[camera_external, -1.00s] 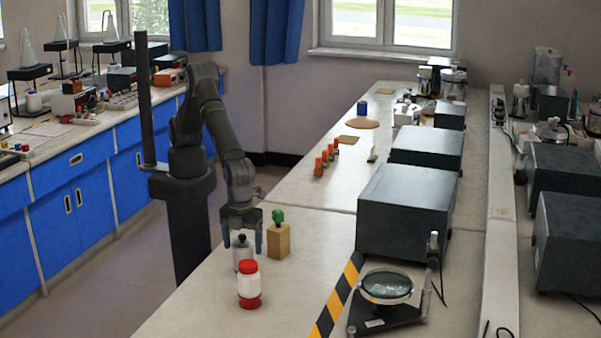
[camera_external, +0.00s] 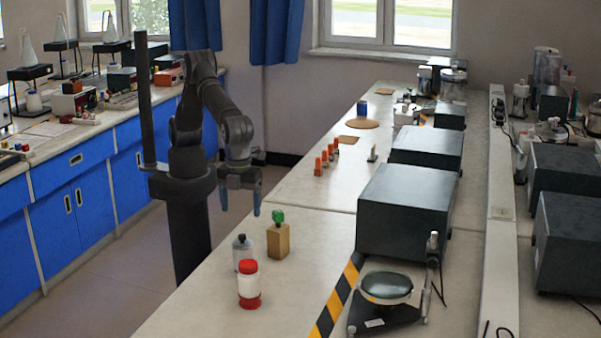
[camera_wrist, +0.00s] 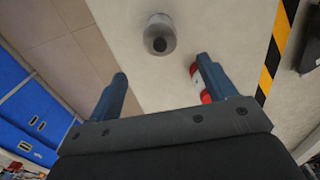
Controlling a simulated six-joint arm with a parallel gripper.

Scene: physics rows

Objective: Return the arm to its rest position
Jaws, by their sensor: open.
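My gripper (camera_external: 240,203) is open and empty, raised above the left edge of the bench. Its two blue fingers stand apart in the wrist view (camera_wrist: 160,85). A grey bottle with a dark cap (camera_external: 242,252) stands upright on the bench below the gripper. In the wrist view the bottle (camera_wrist: 159,35) shows ahead of the fingers, clear of both. A red and white jar (camera_external: 249,285) stands in front of the bottle. In the wrist view the jar (camera_wrist: 198,80) is partly hidden by the right finger.
A large dark box (camera_external: 405,210) and a magnifier stand (camera_external: 385,287) are farther right, beside yellow-black tape (camera_external: 338,297). The air around the gripper looks clear.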

